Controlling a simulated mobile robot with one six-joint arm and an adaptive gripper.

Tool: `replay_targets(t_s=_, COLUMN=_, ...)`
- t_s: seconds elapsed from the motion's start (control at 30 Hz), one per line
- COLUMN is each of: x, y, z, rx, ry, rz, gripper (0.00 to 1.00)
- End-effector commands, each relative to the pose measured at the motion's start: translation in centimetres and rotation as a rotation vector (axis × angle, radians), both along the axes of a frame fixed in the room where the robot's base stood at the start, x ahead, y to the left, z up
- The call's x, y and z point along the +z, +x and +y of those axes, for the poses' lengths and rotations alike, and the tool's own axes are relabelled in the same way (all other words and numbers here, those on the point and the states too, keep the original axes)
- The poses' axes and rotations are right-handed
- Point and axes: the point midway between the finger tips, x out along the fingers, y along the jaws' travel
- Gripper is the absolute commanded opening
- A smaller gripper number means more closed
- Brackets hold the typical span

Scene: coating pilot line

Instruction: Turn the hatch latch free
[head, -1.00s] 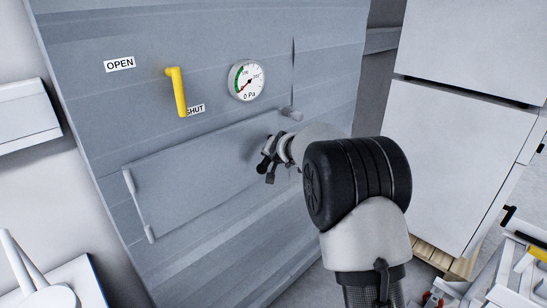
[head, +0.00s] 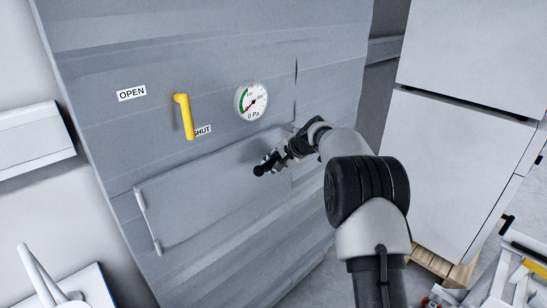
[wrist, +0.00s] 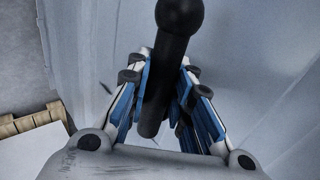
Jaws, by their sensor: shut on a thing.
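The hatch (head: 215,187) is a grey rectangular panel, closed in the grey cabinet front, with hinges on its left edge. The latch is a dark bar with a round black knob (head: 259,171) in front of the hatch's right part. The wrist view shows the latch (wrist: 177,45) running between my fingers, knob end outward. My gripper (head: 272,160) is shut around the bar, blue-lined fingers on either side (wrist: 160,80). My gripper and wrist hide the latch's mount and part of the hatch's right edge.
Above the hatch are a yellow lever (head: 184,116) pointing down at a SHUT label (head: 203,131), an OPEN label (head: 131,93) and a gauge (head: 251,101) marked 0 Pa. A white cabinet (head: 450,160) stands at the right. A cluttered cart (head: 505,280) is at the lower right.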

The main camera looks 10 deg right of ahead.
Motion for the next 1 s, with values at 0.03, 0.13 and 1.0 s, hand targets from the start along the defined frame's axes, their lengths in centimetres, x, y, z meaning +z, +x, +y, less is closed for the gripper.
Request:
replay_targets(t_s=0.03, x=0.36, y=0.06, z=-0.02, rx=-0.001, ry=0.011, rz=0.007, gripper=0.0)
replay_targets(t_s=0.13, x=0.31, y=0.06, z=0.02, rx=-0.001, ry=0.03, rz=0.019, gripper=0.0)
replay_targets(t_s=1.0, x=0.21, y=0.03, z=0.03, rx=-0.001, ry=0.042, rz=0.029, gripper=0.3)
